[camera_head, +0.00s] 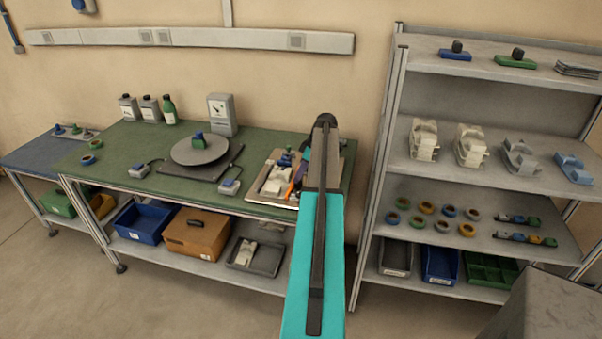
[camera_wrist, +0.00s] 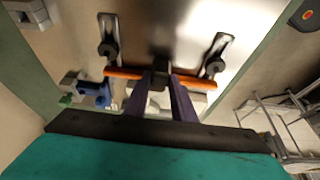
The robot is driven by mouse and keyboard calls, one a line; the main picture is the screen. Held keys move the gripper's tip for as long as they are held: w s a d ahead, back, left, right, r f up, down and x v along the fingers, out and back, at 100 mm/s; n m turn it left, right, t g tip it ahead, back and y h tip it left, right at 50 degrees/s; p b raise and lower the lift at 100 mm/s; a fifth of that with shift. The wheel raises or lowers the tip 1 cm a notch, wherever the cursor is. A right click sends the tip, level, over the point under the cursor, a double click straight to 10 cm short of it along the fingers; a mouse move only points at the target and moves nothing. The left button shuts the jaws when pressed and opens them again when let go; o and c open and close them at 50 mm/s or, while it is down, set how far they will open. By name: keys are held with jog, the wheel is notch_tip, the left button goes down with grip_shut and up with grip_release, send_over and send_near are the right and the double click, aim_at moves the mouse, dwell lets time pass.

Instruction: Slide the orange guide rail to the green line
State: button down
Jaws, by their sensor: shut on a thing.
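The orange guide rail (camera_wrist: 126,73) lies across a light metal plate (camera_wrist: 148,32) in the wrist view. My gripper (camera_wrist: 162,68) is shut on the middle of the rail, on a dark part between its two ends. A dark knob (camera_wrist: 108,50) in a slotted bracket stands near the rail's left end, and another knob (camera_wrist: 214,66) near its right end. I cannot make out the green line in either view.
A blue part (camera_wrist: 96,91) and a grey block (camera_wrist: 70,84) lie left of my fingers. The plate lies on the green bench (camera_head: 128,174), right of a round turntable (camera_head: 200,153). A shelf rack (camera_head: 480,130) stands to the right.

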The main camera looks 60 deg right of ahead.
jog(key=c, duration=1.5)
grip_release()
jog(key=shift+d, duration=0.1)
jog(key=shift+b+v, duration=0.4)
jog(key=shift+v, duration=0.5)
jog(key=b+v, duration=0.3)
jog(key=v, duration=0.9)
jog(key=shift+w, duration=0.15)
